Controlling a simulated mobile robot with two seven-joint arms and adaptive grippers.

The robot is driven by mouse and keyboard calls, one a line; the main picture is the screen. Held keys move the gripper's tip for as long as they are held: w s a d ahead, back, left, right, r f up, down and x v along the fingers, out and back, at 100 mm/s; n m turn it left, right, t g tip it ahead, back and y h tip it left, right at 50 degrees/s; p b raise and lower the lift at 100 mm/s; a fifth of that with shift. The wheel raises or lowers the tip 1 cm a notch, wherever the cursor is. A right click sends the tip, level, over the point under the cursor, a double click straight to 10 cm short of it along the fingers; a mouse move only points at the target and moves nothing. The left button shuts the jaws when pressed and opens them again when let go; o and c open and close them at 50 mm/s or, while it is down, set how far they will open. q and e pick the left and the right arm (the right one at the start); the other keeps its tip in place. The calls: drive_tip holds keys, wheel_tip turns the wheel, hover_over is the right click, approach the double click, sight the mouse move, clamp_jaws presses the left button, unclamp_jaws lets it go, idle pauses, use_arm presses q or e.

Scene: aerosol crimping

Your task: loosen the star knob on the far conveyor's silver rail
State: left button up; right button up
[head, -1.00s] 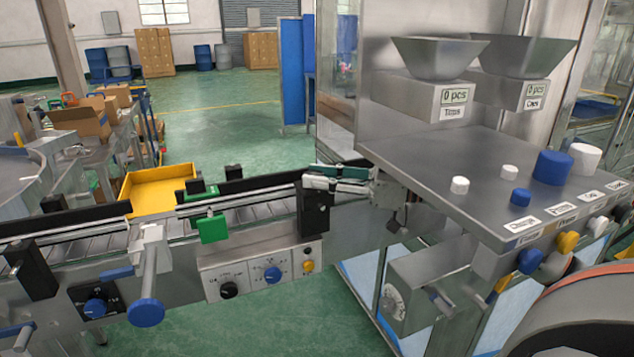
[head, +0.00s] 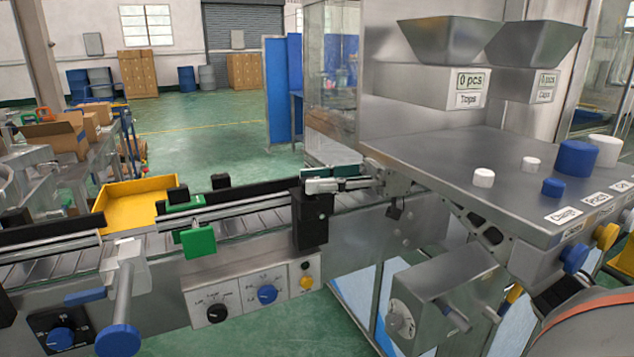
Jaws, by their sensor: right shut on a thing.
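The far conveyor (head: 245,226) runs across the left half, with a silver rail (head: 240,208) along its near side. A black clamp block (head: 311,222) stands at the rail's right end. I cannot make out the knob's shape. My left gripper is not in view.
A green block (head: 198,241) hangs on the rail, left of the gripper. A control box (head: 250,295) with knobs is below. A steel machine panel (head: 450,175) with blue and white buttons fills the right. A yellow tray (head: 133,204) is behind the conveyor.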

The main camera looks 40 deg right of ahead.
idle(0.4)
drive_tip(key=o, duration=1.1)
drive_tip(key=v, duration=0.7)
drive_tip(key=shift+d, duration=0.2)
drive_tip(key=shift+s, duration=0.1)
